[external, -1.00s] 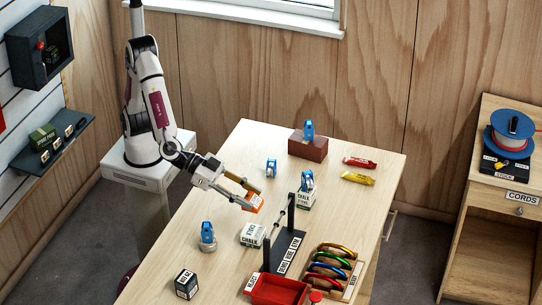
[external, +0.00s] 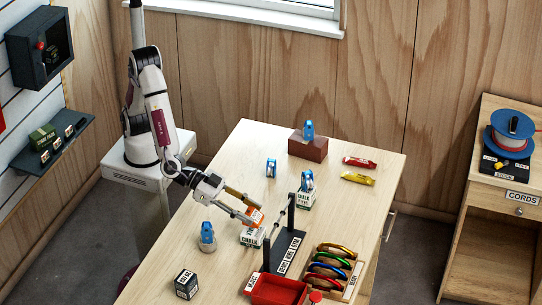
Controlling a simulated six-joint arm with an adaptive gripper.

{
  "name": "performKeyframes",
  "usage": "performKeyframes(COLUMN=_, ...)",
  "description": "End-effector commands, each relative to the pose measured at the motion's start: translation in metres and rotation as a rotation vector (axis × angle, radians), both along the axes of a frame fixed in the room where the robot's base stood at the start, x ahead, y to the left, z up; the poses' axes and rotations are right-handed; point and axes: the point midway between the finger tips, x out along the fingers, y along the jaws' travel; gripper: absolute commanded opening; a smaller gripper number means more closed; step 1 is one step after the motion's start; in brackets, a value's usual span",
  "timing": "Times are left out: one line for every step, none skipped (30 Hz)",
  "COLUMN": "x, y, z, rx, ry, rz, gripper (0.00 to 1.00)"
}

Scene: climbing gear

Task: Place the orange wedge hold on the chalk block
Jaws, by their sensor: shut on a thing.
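My gripper (external: 250,215) is shut on the orange wedge hold (external: 257,215), which shows orange with a pale face between the fingertips. The hold is over the chalk block (external: 251,237), a white and green block lettered CHALK on the table. The hold looks very close above the block; I cannot tell whether they touch. The fingers and the hold hide part of the block's top. A second chalk block (external: 305,201) stands farther back with a blue device on top.
A black rack with an upright frame (external: 287,246) stands just right of the block. A red tray (external: 277,291) and several coloured carabiners (external: 331,262) are at the front. A blue device on a grey base (external: 207,237) stands left, a dark box (external: 186,284) front left.

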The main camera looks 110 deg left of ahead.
Motion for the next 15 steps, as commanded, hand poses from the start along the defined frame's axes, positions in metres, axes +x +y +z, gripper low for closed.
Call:
performKeyframes(x=0.000, y=0.000, z=0.000, rx=0.000, ry=-0.001, rz=0.000, gripper=0.15)
performKeyframes(x=0.000, y=0.000, z=0.000, rx=0.000, ry=-0.001, rz=0.000, gripper=0.15)
performKeyframes(x=0.000, y=0.000, z=0.000, rx=0.000, ry=-0.001, rz=0.000, gripper=0.15)
performKeyframes(x=0.000, y=0.000, z=0.000, rx=0.000, ry=-0.001, rz=0.000, gripper=0.15)
performKeyframes(x=0.000, y=0.000, z=0.000, rx=0.000, ry=-0.001, rz=0.000, gripper=0.15)
performKeyframes(x=0.000, y=0.000, z=0.000, rx=0.000, ry=-0.001, rz=0.000, gripper=0.15)
performKeyframes(x=0.000, y=0.000, z=0.000, rx=0.000, ry=-0.001, rz=0.000, gripper=0.15)
performKeyframes(x=0.000, y=0.000, z=0.000, rx=0.000, ry=0.000, rz=0.000, gripper=0.15)
performKeyframes(x=0.000, y=0.000, z=-0.001, rx=0.001, ry=0.000, rz=0.000, gripper=0.15)
performKeyframes(x=0.000, y=0.000, z=-0.003, rx=0.002, ry=0.000, rz=-0.001, gripper=0.15)
performKeyframes(x=0.000, y=0.000, z=-0.005, rx=0.002, ry=0.000, rz=-0.001, gripper=0.15)
performKeyframes(x=0.000, y=0.000, z=-0.008, rx=0.002, ry=0.001, rz=-0.001, gripper=0.15)
performKeyframes(x=0.000, y=0.000, z=-0.011, rx=0.002, ry=0.002, rz=-0.001, gripper=0.15)
performKeyframes(x=0.000, y=0.000, z=-0.014, rx=0.002, ry=0.002, rz=-0.001, gripper=0.15)
performKeyframes(x=0.000, y=0.000, z=-0.018, rx=0.003, ry=0.002, rz=-0.001, gripper=0.15)
